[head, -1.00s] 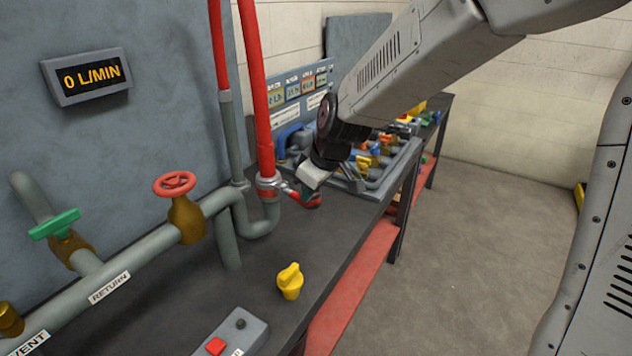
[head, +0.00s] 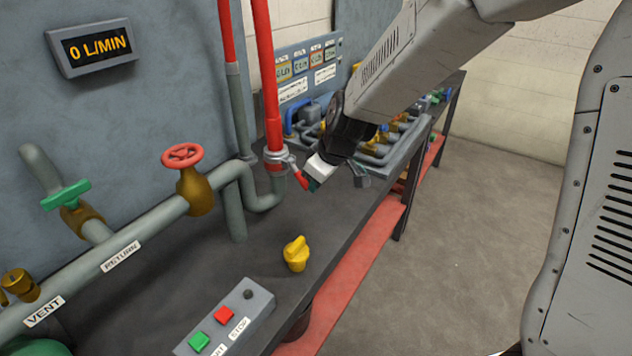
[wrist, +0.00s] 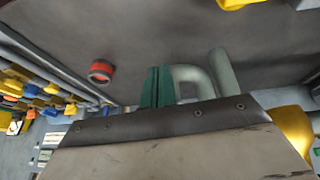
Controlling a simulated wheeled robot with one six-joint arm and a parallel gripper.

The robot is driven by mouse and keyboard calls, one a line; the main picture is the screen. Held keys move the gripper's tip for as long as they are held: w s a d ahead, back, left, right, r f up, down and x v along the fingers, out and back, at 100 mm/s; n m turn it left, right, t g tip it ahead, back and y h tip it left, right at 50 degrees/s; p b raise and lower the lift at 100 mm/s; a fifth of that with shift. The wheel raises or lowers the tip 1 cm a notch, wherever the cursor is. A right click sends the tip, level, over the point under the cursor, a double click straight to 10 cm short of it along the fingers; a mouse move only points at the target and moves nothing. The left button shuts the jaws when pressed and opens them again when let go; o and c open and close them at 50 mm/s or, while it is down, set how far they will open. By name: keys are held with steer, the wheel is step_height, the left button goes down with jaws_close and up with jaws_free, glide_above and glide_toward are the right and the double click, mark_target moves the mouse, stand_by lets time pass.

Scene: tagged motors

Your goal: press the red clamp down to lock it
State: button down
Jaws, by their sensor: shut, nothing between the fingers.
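The red clamp's lever (head: 300,178) slants down and right from a silver and red clamp collar (head: 277,157) at the foot of the thick red hose, in the head view. My gripper (head: 313,184) is just right of the lever's lower end, its dark green fingertips pointing down. I cannot tell whether they touch the lever. In the wrist view the green fingers of my gripper (wrist: 157,88) are together with nothing between them. The clamp lever is not clearly seen there.
A grey pipe bend (wrist: 195,80) is close beside the fingers in the wrist view. A red-banded round object (wrist: 101,71) shows there too. A yellow knob (head: 296,254) and a button box (head: 228,318) are on the bench nearer me. A pipe manifold stands behind my arm.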

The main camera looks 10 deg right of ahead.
steer(key=shift+r, duration=0.75)
steer(key=s+d+r, duration=0.5)
steer(key=s+d, duration=0.3)
steer(key=s, duration=0.1)
steer(key=shift+s, duration=0.35)
